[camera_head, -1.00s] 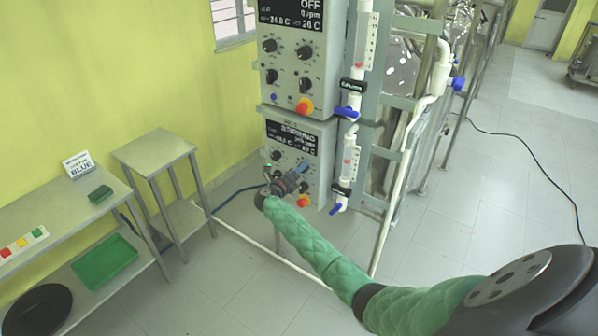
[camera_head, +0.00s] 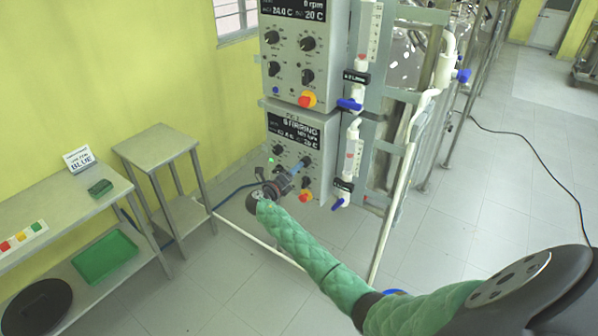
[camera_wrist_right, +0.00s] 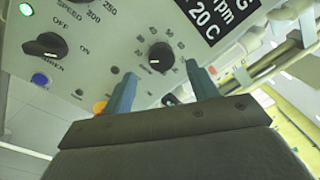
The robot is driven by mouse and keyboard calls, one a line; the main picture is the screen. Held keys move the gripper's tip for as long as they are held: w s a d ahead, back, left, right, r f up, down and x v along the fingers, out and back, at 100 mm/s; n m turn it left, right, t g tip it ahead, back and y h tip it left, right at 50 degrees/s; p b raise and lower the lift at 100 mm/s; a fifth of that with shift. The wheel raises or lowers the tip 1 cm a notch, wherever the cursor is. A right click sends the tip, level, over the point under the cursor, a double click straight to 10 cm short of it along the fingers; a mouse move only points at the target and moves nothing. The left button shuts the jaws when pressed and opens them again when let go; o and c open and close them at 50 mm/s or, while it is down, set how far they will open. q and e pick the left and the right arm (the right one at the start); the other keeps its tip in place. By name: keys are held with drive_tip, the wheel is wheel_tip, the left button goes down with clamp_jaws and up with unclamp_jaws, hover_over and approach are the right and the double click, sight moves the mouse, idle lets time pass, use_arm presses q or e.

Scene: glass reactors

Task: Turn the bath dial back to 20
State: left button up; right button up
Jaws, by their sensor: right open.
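The lower reactor's grey control box (camera_head: 294,128) has a dark display (camera_head: 292,131) reading STIRRING, with a last figure of 20 C. That figure also shows on the display in the right wrist view (camera_wrist_right: 212,12). The bath dial (camera_wrist_right: 160,56), a black round knob ringed by a scale, sits on the panel in the right wrist view. My left gripper is not in view.
A second control box (camera_head: 290,55) is stacked above. Blue-handled valves (camera_head: 350,104) and white pipes stand just right of the panel. A red-yellow stop button (camera_head: 305,195) is below the gripper. A small steel table (camera_head: 155,145) and a bench are at left.

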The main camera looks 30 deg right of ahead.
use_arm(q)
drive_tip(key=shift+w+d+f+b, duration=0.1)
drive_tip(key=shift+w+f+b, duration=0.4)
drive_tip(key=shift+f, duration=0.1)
use_arm(e)
drive_tip(key=v, duration=0.3)
